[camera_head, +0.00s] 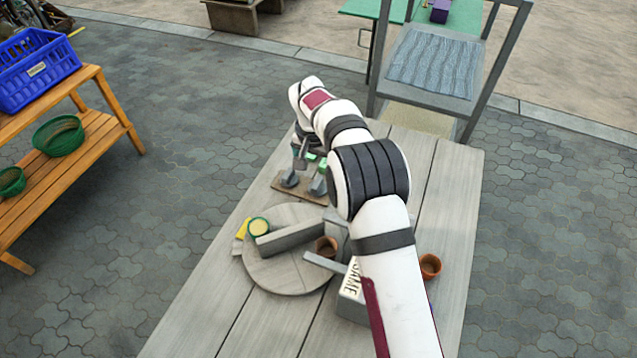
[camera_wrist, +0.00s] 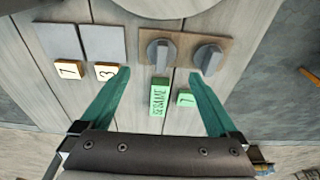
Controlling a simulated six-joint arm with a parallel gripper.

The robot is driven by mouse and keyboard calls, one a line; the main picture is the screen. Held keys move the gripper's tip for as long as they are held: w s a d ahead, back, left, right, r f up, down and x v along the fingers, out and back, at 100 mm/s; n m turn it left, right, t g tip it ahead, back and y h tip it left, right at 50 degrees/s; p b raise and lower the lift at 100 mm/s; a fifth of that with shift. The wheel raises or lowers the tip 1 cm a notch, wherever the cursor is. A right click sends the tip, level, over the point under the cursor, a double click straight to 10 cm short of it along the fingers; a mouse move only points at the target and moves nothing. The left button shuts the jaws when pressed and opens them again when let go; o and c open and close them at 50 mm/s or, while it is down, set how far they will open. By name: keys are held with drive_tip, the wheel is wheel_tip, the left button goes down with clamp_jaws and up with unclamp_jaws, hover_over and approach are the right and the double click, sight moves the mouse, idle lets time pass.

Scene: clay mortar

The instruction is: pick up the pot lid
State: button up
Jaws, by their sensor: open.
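No piece is plainly a pot lid; I cannot tell which is meant. Two grey round pieces with upright fin-like grips, a left one (camera_wrist: 159,54) and a right one (camera_wrist: 208,58), sit side by side on a brown board (camera_wrist: 183,43). The same board (camera_head: 312,197) shows at the far part of the table in the head view. The right fingertip appears close to the right piece; contact is unclear. In the head view my arm partly hides this area.
A green SESAME block (camera_wrist: 159,97) and a green numbered block (camera_wrist: 186,98) lie below the board in the wrist view. A round wooden disc (camera_head: 285,275) carries a grey bar (camera_head: 290,238) and a yellow-green cup (camera_head: 259,227). A clay pot (camera_head: 431,266) stands right of my arm.

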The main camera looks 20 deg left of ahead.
sight(317, 182)
wheel_tip(317, 182, down, 6)
drive_tip(key=shift+w+a+f, duration=0.1)
drive_tip(key=shift+w+f, duration=0.05)
drive_tip(key=c, duration=1.4)
